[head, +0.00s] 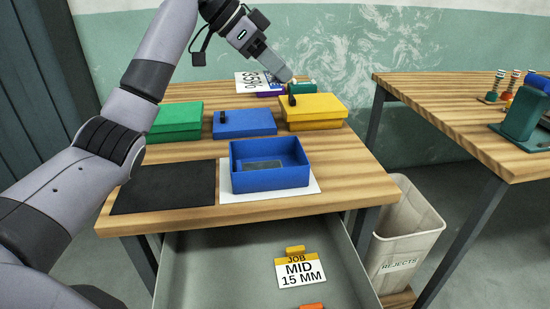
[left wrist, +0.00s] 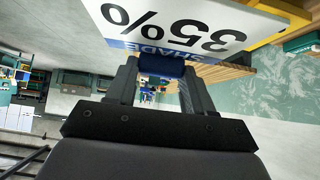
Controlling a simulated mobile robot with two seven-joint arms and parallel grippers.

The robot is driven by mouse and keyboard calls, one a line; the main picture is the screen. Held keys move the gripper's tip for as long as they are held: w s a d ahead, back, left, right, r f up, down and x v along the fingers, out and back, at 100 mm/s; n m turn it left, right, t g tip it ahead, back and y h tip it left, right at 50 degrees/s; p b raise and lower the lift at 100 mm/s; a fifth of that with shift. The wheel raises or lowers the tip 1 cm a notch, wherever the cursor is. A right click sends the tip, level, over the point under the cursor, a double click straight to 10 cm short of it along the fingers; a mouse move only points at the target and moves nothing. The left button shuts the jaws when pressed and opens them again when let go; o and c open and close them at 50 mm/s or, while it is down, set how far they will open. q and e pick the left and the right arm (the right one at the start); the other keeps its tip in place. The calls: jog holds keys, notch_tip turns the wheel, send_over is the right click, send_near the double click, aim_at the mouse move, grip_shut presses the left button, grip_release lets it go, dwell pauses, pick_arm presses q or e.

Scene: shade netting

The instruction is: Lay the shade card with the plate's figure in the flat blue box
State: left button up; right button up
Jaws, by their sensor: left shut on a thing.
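My left gripper (head: 288,76) is above the back of the table, shut on the small dark blue tab (left wrist: 168,66) of a shade card. In the left wrist view this white card (left wrist: 170,22) reads "SHADE 35%" upside down, with a blue band. A white card (head: 252,79) with upside-down figures shows beside the gripper in the head view, partly hidden. An open blue box (head: 270,182) stands at the table's front; a grey rectangle (head: 263,165) lies inside, no figure readable. A job plate (head: 300,270) in the drawer reads "MID 15 MM". My right gripper is out of view.
Closed green (head: 175,122), blue (head: 250,124) and yellow (head: 313,112) boxes stand in a row behind the open box. A black mat (head: 165,188) lies bare at left. The open drawer (head: 220,265) juts out in front. A rejects bin (head: 405,230) stands right.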

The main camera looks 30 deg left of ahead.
pick_arm(q)
notch_tip(320, 180, down, 19)
jog(key=shift+s+r+b, duration=0.1)
jog(key=shift+b, duration=1.05)
jog(key=o, duration=1)
jog(key=shift+f, duration=0.2)
jog(key=shift+r, duration=0.2)
jog(key=v, duration=1.2)
jog(key=shift+p, duration=0.35)
